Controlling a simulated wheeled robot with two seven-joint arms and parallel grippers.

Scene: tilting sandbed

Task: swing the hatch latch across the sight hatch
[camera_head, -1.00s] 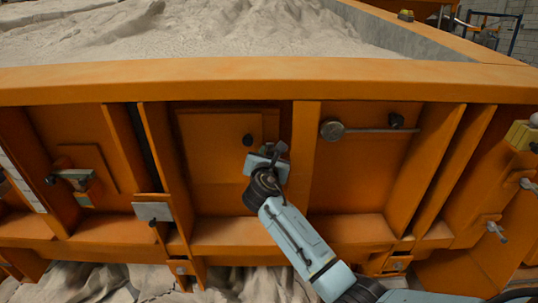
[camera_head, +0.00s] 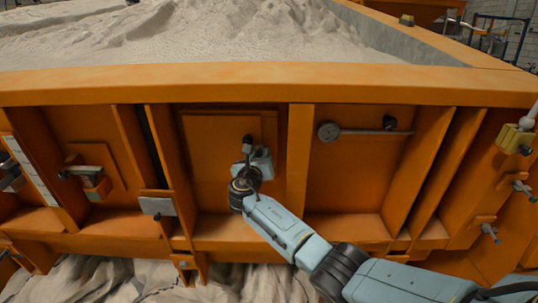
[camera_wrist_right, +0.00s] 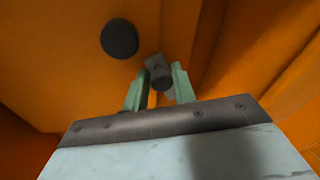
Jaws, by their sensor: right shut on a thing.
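The sight hatch looks to be the square orange panel (camera_head: 212,140) in the bed's side wall, with a dark round knob (camera_head: 247,139) near its right edge. In the wrist view the knob (camera_wrist_right: 119,38) stands left of the fingers, apart from them. A small grey peg (camera_wrist_right: 158,72), seemingly the hatch latch, lies between the green fingertips. My right gripper (camera_head: 250,158) is shut on it, just below the knob in the head view. My left gripper is out of view.
A grey rod with a round disc (camera_head: 328,131) is mounted right of the upright rib (camera_head: 299,150). Another clamp-like fitting (camera_head: 85,172) sits on the left panel. The orange rim (camera_head: 250,85) and sand lie above. Upright ribs bound the panel on both sides.

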